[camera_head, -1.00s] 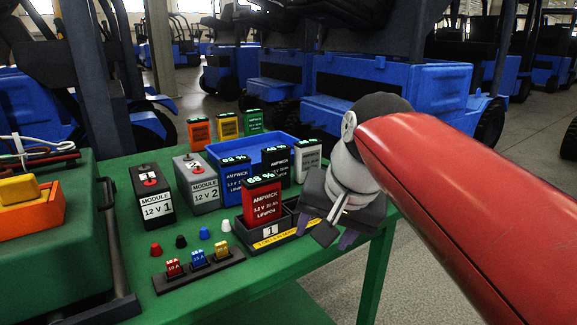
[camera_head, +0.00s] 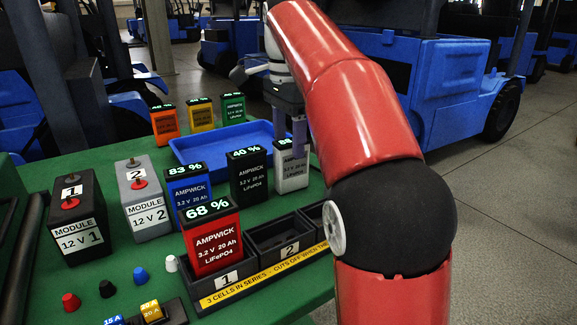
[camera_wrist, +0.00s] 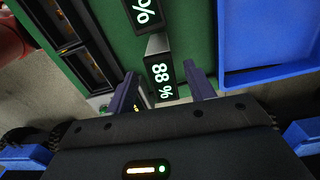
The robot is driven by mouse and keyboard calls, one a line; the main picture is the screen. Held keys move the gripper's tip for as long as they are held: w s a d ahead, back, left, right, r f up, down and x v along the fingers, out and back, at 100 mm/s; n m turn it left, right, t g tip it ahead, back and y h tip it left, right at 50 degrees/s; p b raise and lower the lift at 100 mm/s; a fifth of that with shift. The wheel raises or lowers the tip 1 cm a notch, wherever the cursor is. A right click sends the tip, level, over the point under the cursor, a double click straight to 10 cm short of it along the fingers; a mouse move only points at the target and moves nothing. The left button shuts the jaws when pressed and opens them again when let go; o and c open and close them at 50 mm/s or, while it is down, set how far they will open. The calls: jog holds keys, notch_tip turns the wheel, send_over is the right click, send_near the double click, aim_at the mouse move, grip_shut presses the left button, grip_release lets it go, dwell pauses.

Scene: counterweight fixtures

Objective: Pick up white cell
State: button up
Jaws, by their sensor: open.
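The white cell (camera_head: 292,172) stands upright on the green table, right of the black 40 % cell (camera_head: 249,172). In the wrist view, the white cell's black top (camera_wrist: 161,78) reads 88 %. My gripper (camera_head: 290,135) is open above the white cell, fingers pointing down. In the wrist view, the two purple fingers of my gripper (camera_wrist: 162,92) are on either side of the cell's top, with gaps. My gripper partly hides the white cell's top in the head view.
The blue tray (camera_head: 185,150) lies behind the cells. A blue 83 % cell (camera_head: 189,189) stands left of the black one. A red 68 % cell (camera_head: 212,238) sits in slot 1 of the black holder (camera_head: 262,270); slot 2 is empty. My arm hides the holder's right end.

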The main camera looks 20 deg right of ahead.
aim_at(291, 161)
jog(key=f, duration=0.2)
jog(key=f+b, duration=0.1)
jog(key=f, duration=0.2)
jog(key=shift+w+d+f+b, duration=0.2)
jog(key=shift+d+f+b, duration=0.1)
jog(key=shift+f, duration=0.1)
grip_shut()
